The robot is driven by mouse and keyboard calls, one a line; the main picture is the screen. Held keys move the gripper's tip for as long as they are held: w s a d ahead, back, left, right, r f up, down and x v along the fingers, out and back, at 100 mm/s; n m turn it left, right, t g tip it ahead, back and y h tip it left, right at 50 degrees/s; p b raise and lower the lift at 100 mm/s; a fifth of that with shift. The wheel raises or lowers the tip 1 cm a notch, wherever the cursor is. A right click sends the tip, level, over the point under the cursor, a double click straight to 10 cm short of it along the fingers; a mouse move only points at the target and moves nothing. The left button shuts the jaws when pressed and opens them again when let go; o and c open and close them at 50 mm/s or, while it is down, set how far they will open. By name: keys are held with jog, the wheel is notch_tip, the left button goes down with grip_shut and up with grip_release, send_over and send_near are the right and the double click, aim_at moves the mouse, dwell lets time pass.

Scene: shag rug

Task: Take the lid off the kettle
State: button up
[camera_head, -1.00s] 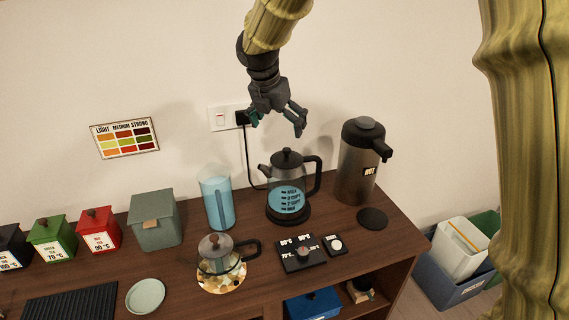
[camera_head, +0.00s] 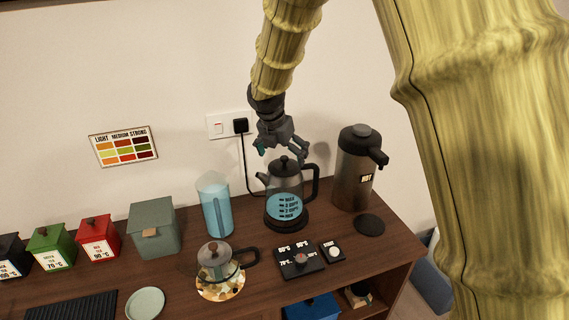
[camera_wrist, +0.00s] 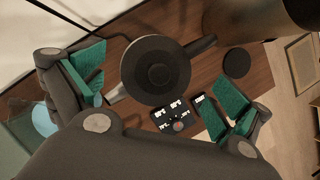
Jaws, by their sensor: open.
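My gripper (camera_head: 282,158) is open and empty, pointing down just above the lid. In the wrist view its green-padded fingers (camera_wrist: 160,88) lie to the left and right of the lid, apart from it.
A steel flask (camera_head: 355,172) stands close right of the kettle, and a blue-filled pitcher (camera_head: 216,207) to its left. A glass teapot (camera_head: 214,262), a black control panel (camera_head: 299,262) and a black disc (camera_head: 369,225) lie in front. A cord hangs from the wall socket (camera_head: 240,126).

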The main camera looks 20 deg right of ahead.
jog(key=shift+x, duration=1.1)
